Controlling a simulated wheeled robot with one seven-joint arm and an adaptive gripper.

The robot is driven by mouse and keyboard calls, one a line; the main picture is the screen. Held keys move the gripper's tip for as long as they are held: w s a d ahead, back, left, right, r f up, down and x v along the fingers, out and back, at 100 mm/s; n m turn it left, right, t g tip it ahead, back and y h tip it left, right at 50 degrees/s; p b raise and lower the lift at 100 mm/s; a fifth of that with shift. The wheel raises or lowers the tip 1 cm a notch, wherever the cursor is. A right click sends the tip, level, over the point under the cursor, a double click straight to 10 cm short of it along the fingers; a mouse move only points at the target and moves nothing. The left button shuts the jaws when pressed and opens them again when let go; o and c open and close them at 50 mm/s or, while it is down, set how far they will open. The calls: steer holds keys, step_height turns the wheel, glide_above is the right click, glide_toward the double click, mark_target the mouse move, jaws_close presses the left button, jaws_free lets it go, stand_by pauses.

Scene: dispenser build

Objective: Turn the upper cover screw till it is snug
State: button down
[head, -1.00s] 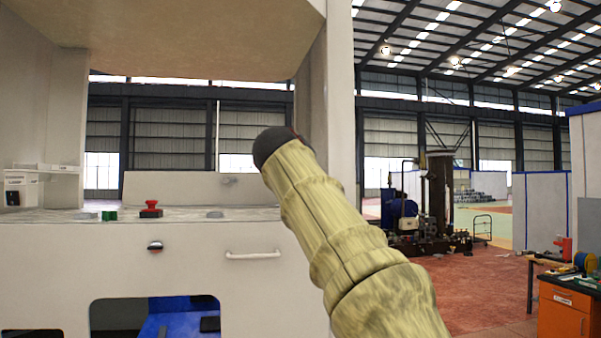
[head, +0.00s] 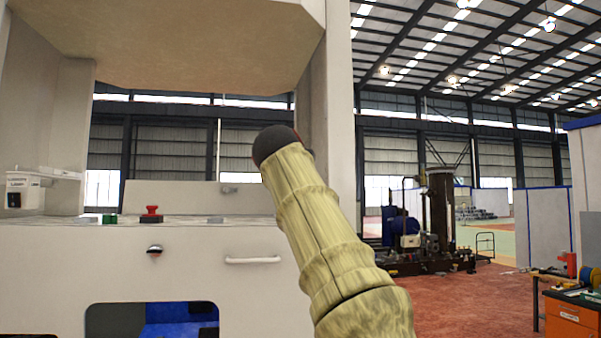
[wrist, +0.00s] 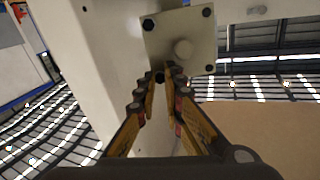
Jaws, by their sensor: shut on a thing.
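In the wrist view, my gripper (wrist: 161,82) has its two fingers closed in around a small dark screw head (wrist: 160,76), which I take for the upper cover screw. The screw sits at the lower left corner of a pale square cover plate (wrist: 195,28). Dark screws show at the plate's other corners, and a round pale knob (wrist: 183,48) stands out near its middle. The fingertips partly hide the gripped screw, so how deep it sits cannot be told. In the head view my sleeved arm reaches up to the machine's post, and the gripper and plate are out of sight.
The pale machine has an upright post (head: 338,120), an overhanging hood (head: 190,45) and a front handle (head: 253,260). A red button (head: 151,214) stands on its ledge. An orange cabinet (head: 570,318) is at the far right. Open red floor lies right of the machine.

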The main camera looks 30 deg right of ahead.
steer(key=shift+w+f+m, duration=0.15)
steer(key=shift+f+m, duration=0.1)
steer(key=shift+m, duration=0.25)
steer(key=c, duration=2.1)
jaws_free()
steer(key=shift+o, duration=1)
steer(key=shift+r, duration=0.15)
steer(key=v, duration=1.2)
